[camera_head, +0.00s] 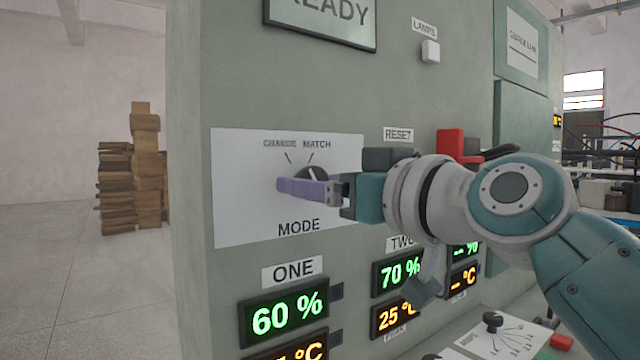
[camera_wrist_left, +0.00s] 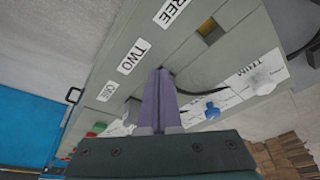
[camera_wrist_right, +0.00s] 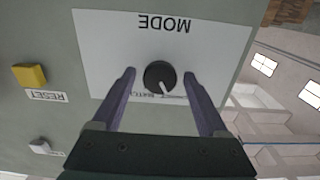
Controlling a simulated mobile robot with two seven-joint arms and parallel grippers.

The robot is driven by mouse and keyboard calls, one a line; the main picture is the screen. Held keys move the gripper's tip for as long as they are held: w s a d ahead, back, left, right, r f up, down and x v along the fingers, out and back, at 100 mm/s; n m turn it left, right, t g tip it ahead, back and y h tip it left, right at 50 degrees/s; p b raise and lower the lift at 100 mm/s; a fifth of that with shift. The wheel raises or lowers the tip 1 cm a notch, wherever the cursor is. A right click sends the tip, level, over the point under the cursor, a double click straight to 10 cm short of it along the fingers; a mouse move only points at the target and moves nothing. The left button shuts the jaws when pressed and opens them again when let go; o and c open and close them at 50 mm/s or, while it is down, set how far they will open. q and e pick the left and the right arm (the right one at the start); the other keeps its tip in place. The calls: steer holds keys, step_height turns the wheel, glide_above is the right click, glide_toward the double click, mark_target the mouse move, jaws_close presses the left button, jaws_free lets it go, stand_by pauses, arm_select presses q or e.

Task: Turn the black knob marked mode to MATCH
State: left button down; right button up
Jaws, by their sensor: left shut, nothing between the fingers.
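The black mode knob (camera_head: 312,174) sits on a white plate (camera_head: 240,190) on the grey-green cabinet, partly hidden by my right gripper. It also shows in the right wrist view (camera_wrist_right: 160,75), upside down. Its white pointer line leans toward the left mark, CHARGE, not the MATCH mark. My right gripper (camera_wrist_right: 160,82) is open, its purple fingers on both sides of the knob with a gap on each side. It reaches in from the right in the head view (camera_head: 305,188). My left gripper (camera_wrist_left: 162,75) is shut and empty, near labels TWO and THREE in its wrist view.
The RESET button is yellow (camera_wrist_right: 30,75); a white LAMPS button (camera_head: 430,51) is above. Lit displays (camera_head: 285,312) sit below the mode plate. A READY screen (camera_head: 322,18) is above it. Stacked boxes (camera_head: 146,165) stand at the far left. A blue knob (camera_wrist_left: 212,111) shows in the left wrist view.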

jaws_close()
stand_by(0.4)
arm_select(q)
steer(key=shift+r, duration=0.15)
steer(key=shift+r+p, duration=0.6)
steer(key=shift+p, duration=0.15)
steer(key=shift+r+p, duration=1.55)
arm_select(e)
steer(key=shift+m, duration=6)
